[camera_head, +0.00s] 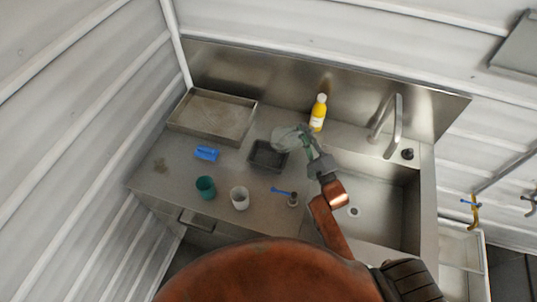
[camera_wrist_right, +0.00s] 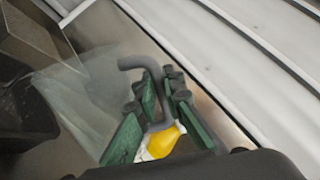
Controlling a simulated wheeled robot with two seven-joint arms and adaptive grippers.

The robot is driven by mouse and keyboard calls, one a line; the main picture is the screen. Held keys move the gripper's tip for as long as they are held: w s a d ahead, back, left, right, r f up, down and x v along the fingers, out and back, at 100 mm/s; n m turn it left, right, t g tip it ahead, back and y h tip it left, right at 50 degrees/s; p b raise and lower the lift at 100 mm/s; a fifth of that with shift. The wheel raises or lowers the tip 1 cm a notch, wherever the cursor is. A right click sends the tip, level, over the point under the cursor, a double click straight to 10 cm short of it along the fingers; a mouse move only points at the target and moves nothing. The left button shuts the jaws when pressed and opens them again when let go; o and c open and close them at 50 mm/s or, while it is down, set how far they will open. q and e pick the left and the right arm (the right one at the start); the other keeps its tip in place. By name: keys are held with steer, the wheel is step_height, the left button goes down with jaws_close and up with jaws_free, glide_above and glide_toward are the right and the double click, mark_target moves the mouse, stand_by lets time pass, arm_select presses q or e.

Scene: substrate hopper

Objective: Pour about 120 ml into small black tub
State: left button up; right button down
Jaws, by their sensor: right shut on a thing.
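The small black tub (camera_head: 266,163) stands on the steel counter, left of the sink; a dark tub wall also shows at the left of the right wrist view (camera_wrist_right: 22,110). My right gripper (camera_head: 308,146) is shut on the grey handle of a clear jug (camera_head: 286,138). The jug is raised at the tub's upper right and seems to lean toward it, overlapping its corner in the head view. In the right wrist view the handle (camera_wrist_right: 153,72) runs between the green fingers. I cannot tell what the jug holds, or whether anything is flowing. My left gripper is not seen.
A yellow bottle (camera_head: 318,113) stands behind my right gripper. A steel tray (camera_head: 212,117), blue object (camera_head: 206,153), teal cup (camera_head: 205,187), white cup (camera_head: 239,198) and blue-handled tool (camera_head: 281,191) lie around the tub. The sink (camera_head: 385,205) and faucet (camera_head: 396,125) are on the right.

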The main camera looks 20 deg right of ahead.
mark_target(311, 129)
steer(key=shift+s+a+r, duration=0.15)
steer(key=shift+s+a, duration=0.05)
steer(key=shift+a, duration=0.05)
steer(key=shift+s+a+n, duration=0.25)
steer(key=shift+a+n, duration=0.35)
stand_by(0.5)
steer(key=shift+w+d+y, duration=0.15)
steer(key=shift+y, duration=0.25)
steer(key=shift+d, duration=0.25)
steer(key=d+m+h+p, duration=0.2)
steer(key=m, duration=0.1)
steer(key=shift+w+d+m+p, duration=0.25)
steer(key=shift+w+m+p, duration=0.05)
steer(key=shift+w, duration=0.1)
steer(key=shift+d+f+m, duration=0.15)
steer(key=shift+f+m, duration=0.15)
steer(key=shift+w+d+r+m+h+p, duration=0.1)
steer(key=shift+w+d+m+h+p, duration=0.3)
steer(key=shift+m+p, duration=0.6)
steer(key=shift+d+h+p, duration=0.2)
steer(key=shift+h+p, duration=0.1)
steer(key=shift+p, duration=0.15)
steer(key=shift+f+m, duration=0.25)
steer(key=shift+m, duration=0.05)
